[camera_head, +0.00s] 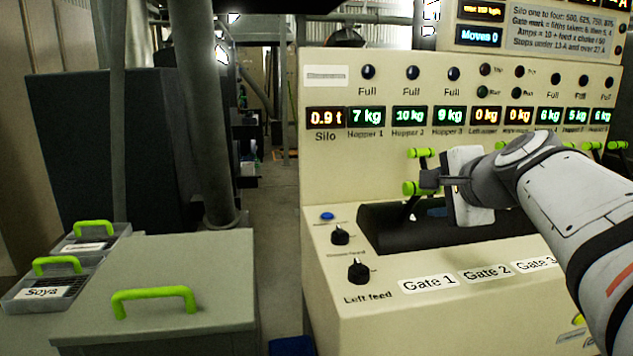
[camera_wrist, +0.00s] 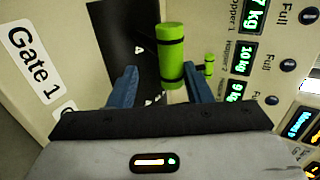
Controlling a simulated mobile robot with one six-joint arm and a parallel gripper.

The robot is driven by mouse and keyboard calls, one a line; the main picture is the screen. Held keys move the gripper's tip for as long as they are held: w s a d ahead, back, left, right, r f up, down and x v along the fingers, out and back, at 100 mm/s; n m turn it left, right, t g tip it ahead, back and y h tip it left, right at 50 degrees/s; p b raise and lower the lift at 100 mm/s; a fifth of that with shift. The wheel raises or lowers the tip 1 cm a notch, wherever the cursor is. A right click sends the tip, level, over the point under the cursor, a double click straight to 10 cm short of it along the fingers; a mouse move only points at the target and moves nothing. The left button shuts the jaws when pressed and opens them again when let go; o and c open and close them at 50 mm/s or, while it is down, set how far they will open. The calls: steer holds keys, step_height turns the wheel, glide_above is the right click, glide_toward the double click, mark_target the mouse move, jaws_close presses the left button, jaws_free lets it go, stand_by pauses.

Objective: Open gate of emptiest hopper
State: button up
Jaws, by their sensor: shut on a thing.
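My gripper (camera_head: 428,181) is shut on a green lever handle (camera_head: 412,188), at the left end of the dark lever slot. In the wrist view the handle (camera_wrist: 172,48) stands between my blue fingers (camera_wrist: 162,75). A Gate 1 label (camera_head: 428,283) lies at the panel's front left, left of Gate 2 (camera_head: 486,273) and Gate 3 (camera_head: 536,263). Another green handle (camera_head: 421,153) shows just above and behind the held one. The displays read Hopper 1 7 kg (camera_head: 366,116), Hopper 2 10 kg (camera_head: 409,116), Hopper 3 9 kg (camera_head: 449,115); farther right ones read 6, 5 and 6 kg. My arm hides part of the slot.
More green handles (camera_head: 591,145) show at the right, behind my arm. Two black knobs (camera_head: 358,270) and a blue button (camera_head: 327,216) sit on the panel's left. A grey chest with a green handle (camera_head: 153,300) and a Soya box (camera_head: 42,293) stand at the left.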

steer(key=shift+o, duration=0.6)
steer(key=shift+f, duration=0.2)
steer(key=shift+a+r, duration=0.1)
steer(key=shift+r, duration=0.1)
step_height(320, 180, up, 10)
steer(key=p, duration=0.4)
